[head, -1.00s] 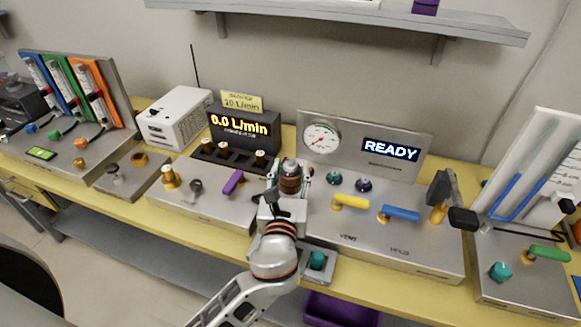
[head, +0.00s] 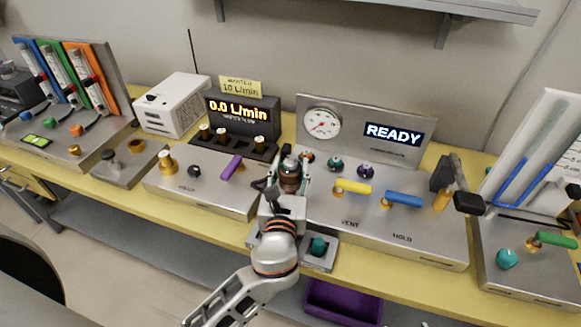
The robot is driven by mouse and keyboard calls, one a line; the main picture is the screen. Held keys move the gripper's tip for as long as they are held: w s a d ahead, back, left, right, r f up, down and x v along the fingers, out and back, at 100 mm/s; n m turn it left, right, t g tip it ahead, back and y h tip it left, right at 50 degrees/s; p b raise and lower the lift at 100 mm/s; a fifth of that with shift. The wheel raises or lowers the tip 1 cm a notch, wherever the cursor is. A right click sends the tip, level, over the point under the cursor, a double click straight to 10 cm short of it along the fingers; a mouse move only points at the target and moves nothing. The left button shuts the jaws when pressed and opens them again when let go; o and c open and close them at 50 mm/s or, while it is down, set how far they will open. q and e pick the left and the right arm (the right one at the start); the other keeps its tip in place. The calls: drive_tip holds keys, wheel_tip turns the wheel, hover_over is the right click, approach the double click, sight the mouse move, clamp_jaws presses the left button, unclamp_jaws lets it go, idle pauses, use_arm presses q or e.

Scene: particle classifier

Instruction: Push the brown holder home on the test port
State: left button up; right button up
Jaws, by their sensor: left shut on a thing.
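The brown holder (head: 289,176) is a dark brown cylinder with a greyish top, upright between the fingers of my left gripper (head: 289,184). The gripper is shut on it near the left edge of the metal panel marked VENT and HOLD. The test port cannot be picked out for certain; a small brown-red fitting (head: 309,157) shows just behind and right of the holder. The holder's lower end is hidden by the gripper, so I cannot tell whether it touches a port. My right gripper is not in view.
The READY display (head: 393,133) stands behind.

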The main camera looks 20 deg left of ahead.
sight(289, 187)
use_arm(q)
drive_tip(key=shift+r+p, duration=0.1)
drive_tip(key=shift+p, duration=0.85)
idle(1.5)
drive_tip(key=shift+f+b, duration=1.05)
drive_tip(key=shift+f, duration=0.8)
drive_tip(key=o, duration=1.6)
drive_tip(key=shift+s, duration=0.1)
drive_tip(key=s, duration=0.4)
drive_tip(key=s+d, duration=0.1)
drive_tip(key=s, duration=0.2)
drive_tip(key=s+d, duration=0.1)
drive_tip(key=s, duration=0.3)
drive_tip(key=shift+s+d, duration=0.15)
drive_tip(key=shift+s, duration=0.2)
